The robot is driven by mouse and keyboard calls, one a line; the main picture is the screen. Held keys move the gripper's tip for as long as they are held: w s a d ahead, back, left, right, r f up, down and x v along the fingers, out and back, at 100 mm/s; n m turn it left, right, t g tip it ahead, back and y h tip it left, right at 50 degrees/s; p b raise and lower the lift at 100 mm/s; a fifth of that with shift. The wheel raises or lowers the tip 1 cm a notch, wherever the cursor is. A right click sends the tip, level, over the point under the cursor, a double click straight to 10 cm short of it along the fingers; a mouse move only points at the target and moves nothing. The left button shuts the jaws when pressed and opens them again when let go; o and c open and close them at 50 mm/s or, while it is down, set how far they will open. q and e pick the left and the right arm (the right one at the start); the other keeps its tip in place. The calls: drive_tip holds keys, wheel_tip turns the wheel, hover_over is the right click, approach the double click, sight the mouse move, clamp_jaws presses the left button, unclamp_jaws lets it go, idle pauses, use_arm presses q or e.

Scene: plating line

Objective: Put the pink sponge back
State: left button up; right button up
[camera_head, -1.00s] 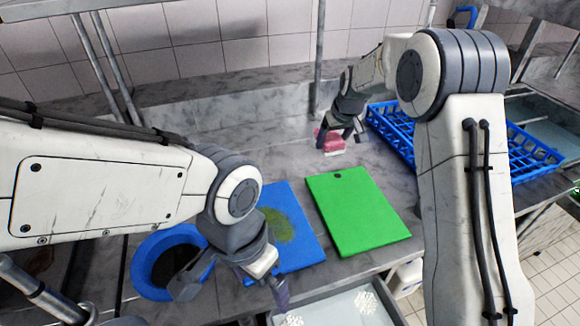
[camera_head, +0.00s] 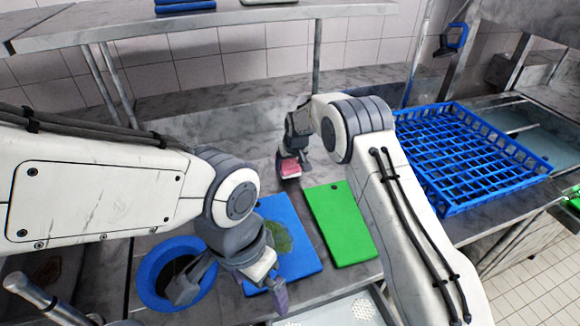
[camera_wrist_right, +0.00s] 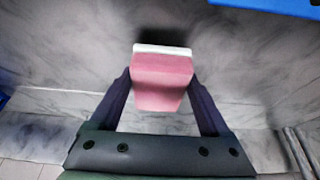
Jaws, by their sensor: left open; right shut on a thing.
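The pink sponge (camera_head: 289,168) has a white layer on one face. My right gripper (camera_head: 292,160) is shut on it, behind the cutting boards in the head view. In the right wrist view the sponge (camera_wrist_right: 162,80) sits between the two fingers, with the grey marble-like surface beyond it. I cannot tell whether the sponge touches the counter. My left gripper (camera_head: 232,288) is open and empty, over the blue bowl and the near end of the blue board.
A blue cutting board (camera_head: 304,259) with a green stain lies beside a green board (camera_head: 342,222). A blue bowl (camera_head: 147,277) stands at the left. A blue rack (camera_head: 468,160) is at the right. A shelf (camera_head: 215,22) spans the back.

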drive_tip(key=shift+f, duration=1)
drive_tip(key=shift+f, duration=0.15)
drive_tip(key=o, duration=1.3)
drive_tip(key=shift+r, duration=0.2)
drive_tip(key=b+v, duration=0.2)
drive_tip(key=v, duration=1)
